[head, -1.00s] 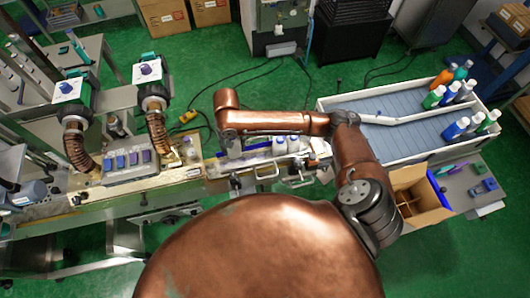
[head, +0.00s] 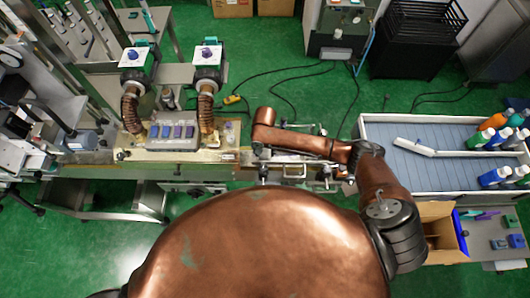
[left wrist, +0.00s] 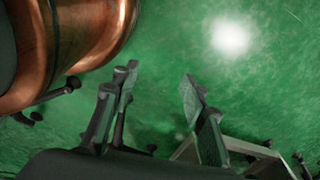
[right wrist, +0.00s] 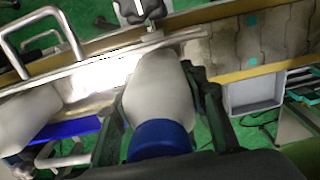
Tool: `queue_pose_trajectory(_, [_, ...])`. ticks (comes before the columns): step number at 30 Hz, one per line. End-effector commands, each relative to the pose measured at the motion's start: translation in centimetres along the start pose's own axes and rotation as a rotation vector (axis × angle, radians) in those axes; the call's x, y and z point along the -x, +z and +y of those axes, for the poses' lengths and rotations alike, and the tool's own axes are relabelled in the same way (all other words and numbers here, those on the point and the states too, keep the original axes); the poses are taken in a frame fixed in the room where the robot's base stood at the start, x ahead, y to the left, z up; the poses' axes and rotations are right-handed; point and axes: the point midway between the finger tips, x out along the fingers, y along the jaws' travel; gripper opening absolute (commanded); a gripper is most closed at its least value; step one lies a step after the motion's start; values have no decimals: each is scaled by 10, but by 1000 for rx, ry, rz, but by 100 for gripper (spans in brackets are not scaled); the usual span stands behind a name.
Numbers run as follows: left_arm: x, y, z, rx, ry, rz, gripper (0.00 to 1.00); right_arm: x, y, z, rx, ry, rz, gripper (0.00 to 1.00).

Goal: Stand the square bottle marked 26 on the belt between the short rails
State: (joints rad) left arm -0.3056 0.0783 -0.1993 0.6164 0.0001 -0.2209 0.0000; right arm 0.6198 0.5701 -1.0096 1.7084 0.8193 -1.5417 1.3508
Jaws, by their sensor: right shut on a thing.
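My right gripper (right wrist: 156,88) is shut on a pale grey-white bottle (right wrist: 160,90) with a blue cap (right wrist: 160,140). The cap points toward the wrist. No number is readable on it. Beyond the bottle, the grey segmented belt (right wrist: 225,42) runs between yellowish edges, with a metal rail along the near side. I cannot tell whether the bottle touches the belt. In the head view my right arm covers the gripper and bottle, over the belt line. My left gripper (left wrist: 158,110) is open and empty above the green floor.
Another pale bottle (right wrist: 28,118) stands left of the held one, near a bent metal handle (right wrist: 40,40). In the head view a control box (head: 172,133) sits left along the line. A large tray (head: 395,185) with several bottles and a cardboard box (head: 437,215) lie right.

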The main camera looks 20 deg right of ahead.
Motion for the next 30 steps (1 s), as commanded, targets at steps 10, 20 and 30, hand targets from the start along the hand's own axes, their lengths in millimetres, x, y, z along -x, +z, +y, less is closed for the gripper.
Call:
queue_pose_trajectory(10, [1,-9,0,-3,0,11,40,-12,-1,0,1,-1,2,5])
queue_pose_trajectory(20, [1,-10,-1,-4,0,13,40,-14,0,0,1,-1,1,54])
queue_pose_trajectory(30, [1,-9,-2,-4,-2,12,40,-13,-1,0,1,-1,2,57])
